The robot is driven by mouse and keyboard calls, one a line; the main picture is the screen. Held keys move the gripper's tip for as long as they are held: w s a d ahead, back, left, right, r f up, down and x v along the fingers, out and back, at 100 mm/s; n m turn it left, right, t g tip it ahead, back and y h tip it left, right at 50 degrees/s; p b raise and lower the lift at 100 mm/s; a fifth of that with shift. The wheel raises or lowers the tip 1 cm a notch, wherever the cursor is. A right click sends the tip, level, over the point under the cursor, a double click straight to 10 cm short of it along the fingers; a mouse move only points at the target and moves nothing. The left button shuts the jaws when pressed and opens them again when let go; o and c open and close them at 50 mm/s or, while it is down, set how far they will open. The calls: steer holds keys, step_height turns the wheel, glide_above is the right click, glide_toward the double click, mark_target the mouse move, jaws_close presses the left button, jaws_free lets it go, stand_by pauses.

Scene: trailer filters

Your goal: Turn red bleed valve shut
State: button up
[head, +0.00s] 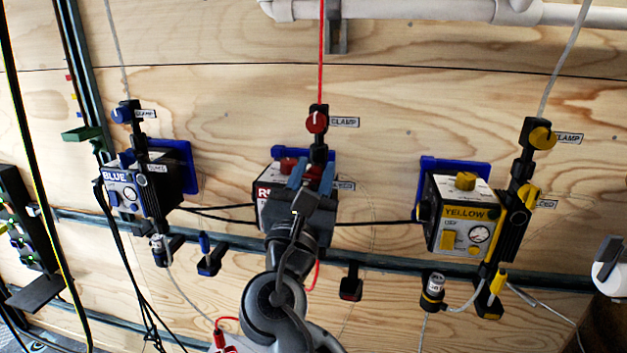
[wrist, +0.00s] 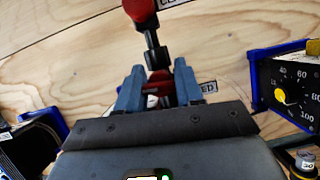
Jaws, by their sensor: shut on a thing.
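The red unit (head: 264,192) is on the plywood wall in the middle of the head view, mostly hidden behind my gripper and arm. My gripper (head: 312,172) is in front of its upper right side. In the wrist view, my gripper's two blue-grey fingers (wrist: 158,82) are shut on the red bleed valve (wrist: 160,88), which shows as a red piece between them. The valve's exact angle is hidden by the fingers. A red clamp knob (head: 317,122) sits above on the same black column, apart from the fingers.
The blue unit (head: 122,190) is at left and the yellow unit (head: 462,214) at right, both clear of my gripper. A dark rail (head: 390,259) runs below them. A red line (head: 322,50) rises above the clamp knob. Black hoses run sideways between units.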

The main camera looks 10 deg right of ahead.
steer(key=o, duration=1)
steer(key=shift+o, duration=0.2)
steer(key=b+v, duration=0.1)
steer(key=v, duration=0.7)
steer(key=shift+w, duration=0.1)
steer(key=shift+c, duration=0.3)
